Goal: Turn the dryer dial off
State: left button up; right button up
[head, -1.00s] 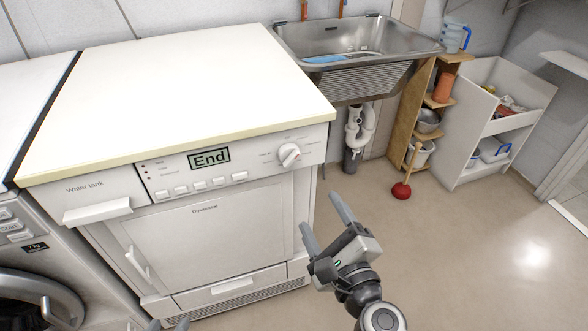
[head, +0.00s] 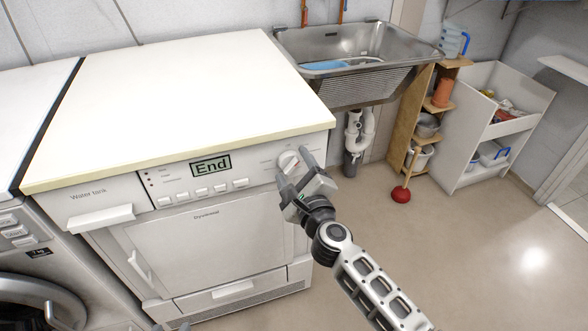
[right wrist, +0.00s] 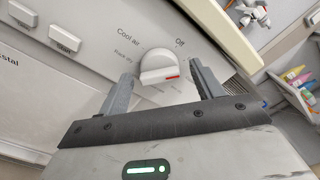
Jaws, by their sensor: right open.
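The dryer dial (head: 287,161) is a white round knob at the right end of the dryer's control panel. In the right wrist view the dial (right wrist: 158,66) shows a red mark on its ridge, and the label "Off" is printed above and right of it. "Cool air" is printed at its upper left. My right gripper (head: 294,166) is open at the dial, one finger on each side of it; I cannot tell whether they touch it. Of my left gripper (head: 172,327) only slivers show at the bottom edge.
The dryer (head: 190,250) reads "End" on its display (head: 211,166). A row of buttons is left of the dial. A washing machine (head: 30,285) stands at left. A steel sink (head: 350,45) and wooden shelf (head: 405,125) are behind. The floor at right is clear.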

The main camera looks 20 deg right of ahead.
pick_arm(q)
jog(key=shift+w+r, duration=0.1)
jog(key=shift+r, duration=0.2)
pick_arm(e)
jog(key=shift+w, duration=0.1)
jog(key=c, duration=1)
jog(key=shift+n, duration=0.3)
jog(key=shift+r+n+p, duration=0.15)
jog(key=shift+n+p, duration=0.75)
jog(key=shift+p, duration=0.05)
jog(key=shift+n+p, duration=0.45)
jog(key=shift+n, duration=0.35)
jog(key=n+p, duration=0.1)
jog(key=n, duration=0.1)
jog(key=shift+n, duration=0.3)
pick_arm(q)
jog(key=shift+a+r+p, duration=0.25)
jog(key=shift+r+p, duration=0.25)
jog(key=shift+r, duration=0.25)
pick_arm(e)
jog(key=shift+n, duration=0.7)
